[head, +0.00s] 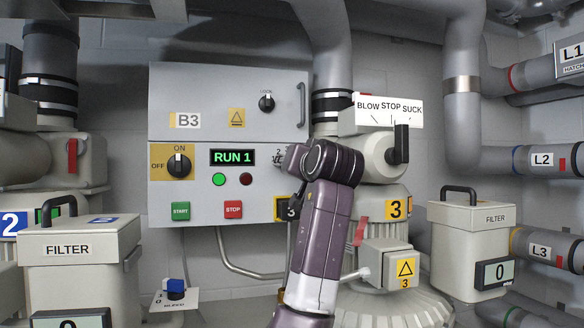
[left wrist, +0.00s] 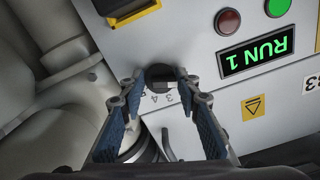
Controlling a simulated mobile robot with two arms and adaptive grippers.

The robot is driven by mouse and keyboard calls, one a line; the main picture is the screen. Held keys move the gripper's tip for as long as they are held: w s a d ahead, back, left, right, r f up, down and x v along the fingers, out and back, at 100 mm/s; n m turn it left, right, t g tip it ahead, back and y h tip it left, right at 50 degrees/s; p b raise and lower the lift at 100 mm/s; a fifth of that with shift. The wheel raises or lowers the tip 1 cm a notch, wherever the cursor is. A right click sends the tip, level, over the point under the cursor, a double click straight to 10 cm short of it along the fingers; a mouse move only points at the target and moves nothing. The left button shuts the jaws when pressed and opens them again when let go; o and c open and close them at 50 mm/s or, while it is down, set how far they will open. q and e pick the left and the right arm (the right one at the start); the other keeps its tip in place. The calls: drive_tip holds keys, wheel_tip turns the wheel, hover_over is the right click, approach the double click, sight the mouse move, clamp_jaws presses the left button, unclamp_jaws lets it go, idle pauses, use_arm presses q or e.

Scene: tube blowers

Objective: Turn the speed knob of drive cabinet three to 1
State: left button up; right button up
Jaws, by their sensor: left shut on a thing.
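Drive cabinet three (head: 200,92), marked B3, is a grey wall cabinet with a display (head: 232,157) reading RUN 1. The display also shows upside down in the left wrist view (left wrist: 255,57). The black speed knob (left wrist: 160,76) is on the cabinet's lower panel, with dial numbers 3 and 4 seen beside it. My left gripper (left wrist: 158,80) is shut on the knob, with one fingertip on each side. In the head view my gripper (head: 287,157) and arm cover the knob and most of its dial, so its pointer setting cannot be read. My right gripper is not in view.
Left of the display is the ON/OFF switch (head: 179,164), with a lit green lamp (head: 218,180) and a dark red lamp (head: 246,180) below the display. START (head: 180,211) and STOP (head: 233,209) buttons sit lower. The blower's BLOW/STOP/SUCK lever (head: 400,145) stands close on the right.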

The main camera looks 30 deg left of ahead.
use_arm(q)
drive_tip(key=shift+s+a+r, duration=0.1)
drive_tip(key=shift+s+r, duration=0.1)
drive_tip(key=shift+r, duration=0.2)
drive_tip(key=o, duration=0.9)
drive_tip(key=shift+o, duration=0.4)
drive_tip(key=shift+s+a+f, duration=0.1)
drive_tip(key=shift+a+f, duration=0.05)
drive_tip(key=shift+a, duration=0.05)
drive_tip(key=shift+d+f, duration=0.1)
drive_tip(key=v, duration=1.2)
